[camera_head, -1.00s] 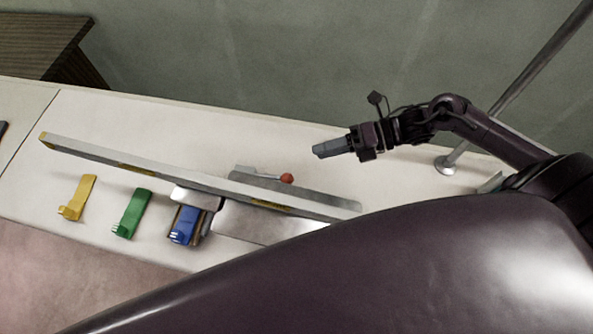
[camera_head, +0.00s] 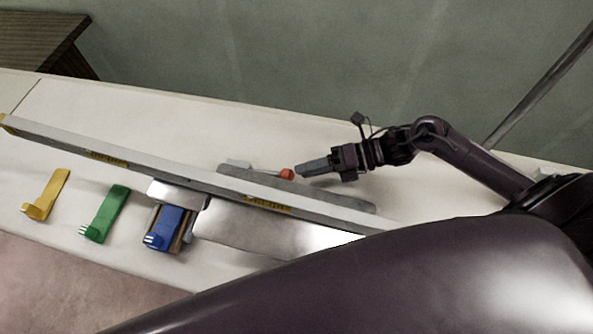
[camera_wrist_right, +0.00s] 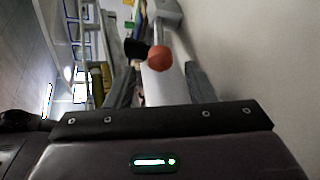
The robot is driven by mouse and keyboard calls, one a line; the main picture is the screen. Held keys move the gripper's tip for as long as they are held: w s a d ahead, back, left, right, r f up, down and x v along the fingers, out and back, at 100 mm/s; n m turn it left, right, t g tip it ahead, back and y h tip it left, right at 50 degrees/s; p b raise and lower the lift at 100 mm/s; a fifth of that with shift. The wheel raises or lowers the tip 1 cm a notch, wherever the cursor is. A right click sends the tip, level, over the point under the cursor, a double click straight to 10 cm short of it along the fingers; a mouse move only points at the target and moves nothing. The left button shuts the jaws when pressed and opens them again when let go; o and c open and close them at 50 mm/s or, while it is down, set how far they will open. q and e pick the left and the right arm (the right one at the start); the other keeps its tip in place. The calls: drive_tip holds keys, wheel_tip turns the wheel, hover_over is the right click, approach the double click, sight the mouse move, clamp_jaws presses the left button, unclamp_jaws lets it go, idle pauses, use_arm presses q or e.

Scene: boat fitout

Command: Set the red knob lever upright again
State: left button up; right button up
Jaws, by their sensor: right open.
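The lever's red knob (camera_head: 287,174) is behind the long pale rail in the head view. Its grey lever arm (camera_head: 262,171) lies over to the right, nearly flat. My right gripper (camera_head: 299,170) comes in from the right, its fingertips very close to the knob. I do not see my left gripper.
The long pale rail (camera_head: 60,138) crosses the counter in front of the lever. Yellow (camera_head: 46,194), green (camera_head: 105,214) and blue (camera_head: 164,228) clip-like pieces lie nearer. My own dark arm covers the lower right.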

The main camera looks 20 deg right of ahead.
drive_tip(key=shift+x, duration=1.75)
drive_tip(key=shift+c, duration=0.2)
clamp_jaws()
